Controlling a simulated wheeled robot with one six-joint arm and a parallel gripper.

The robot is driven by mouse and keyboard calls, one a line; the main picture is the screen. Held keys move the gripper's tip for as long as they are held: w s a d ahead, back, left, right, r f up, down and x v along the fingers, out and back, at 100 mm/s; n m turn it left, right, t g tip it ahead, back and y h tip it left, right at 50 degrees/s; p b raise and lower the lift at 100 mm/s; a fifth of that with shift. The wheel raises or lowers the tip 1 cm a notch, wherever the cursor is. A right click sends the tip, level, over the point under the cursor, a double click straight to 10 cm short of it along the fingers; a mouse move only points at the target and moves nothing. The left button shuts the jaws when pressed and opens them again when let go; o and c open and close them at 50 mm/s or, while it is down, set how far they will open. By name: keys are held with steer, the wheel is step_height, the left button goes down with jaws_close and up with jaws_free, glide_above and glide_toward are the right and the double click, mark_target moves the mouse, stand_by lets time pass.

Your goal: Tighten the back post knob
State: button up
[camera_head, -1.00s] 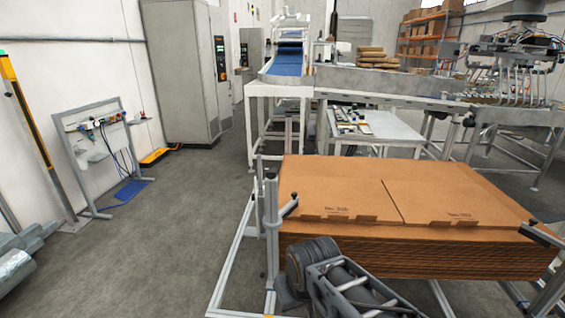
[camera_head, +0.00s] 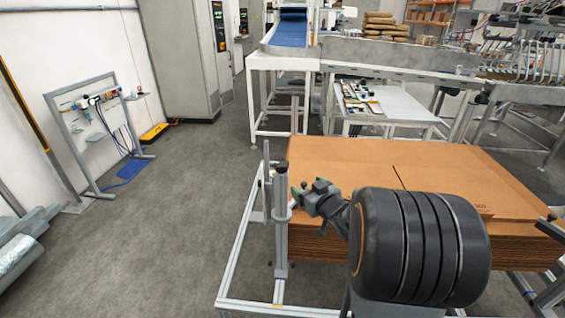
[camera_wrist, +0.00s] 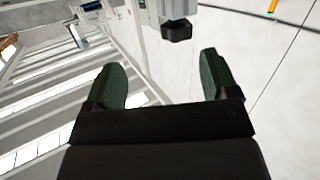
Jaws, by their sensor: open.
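Two upright metal posts stand at the left corner of the cardboard stack in the head view: a nearer, taller one (camera_head: 281,225) with a dark cap and a thinner one (camera_head: 266,180) just behind it. My gripper (camera_head: 297,193) is open and empty, just right of the nearer post's upper part and above the stack's left edge. In the wrist view, a black knob (camera_wrist: 178,29) under a grey block (camera_wrist: 172,8) lies beyond my open green-padded fingers (camera_wrist: 162,72), slightly right of centre and not between them. I cannot tell which post carries it.
The brown cardboard stack (camera_head: 350,170) sits right of the posts, under my arm. A metal frame rail (camera_head: 238,255) runs along the floor. A white table (camera_head: 395,118) and conveyor stand behind.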

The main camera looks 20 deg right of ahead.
mark_target(286, 169)
steer(key=w+a+y+p, duration=0.1)
steer(key=w, duration=0.3)
steer(key=w+a+t+y+p, duration=0.1)
steer(key=w, duration=0.3)
steer(key=w+r+p, duration=0.1)
steer(key=w, duration=0.3)
steer(key=shift+w+a+n+y, duration=0.25)
steer(key=shift+a+n+y, duration=0.15)
steer(key=shift+c, duration=0.5)
steer(key=c, duration=0.8)
steer(key=shift+f, duration=0.1)
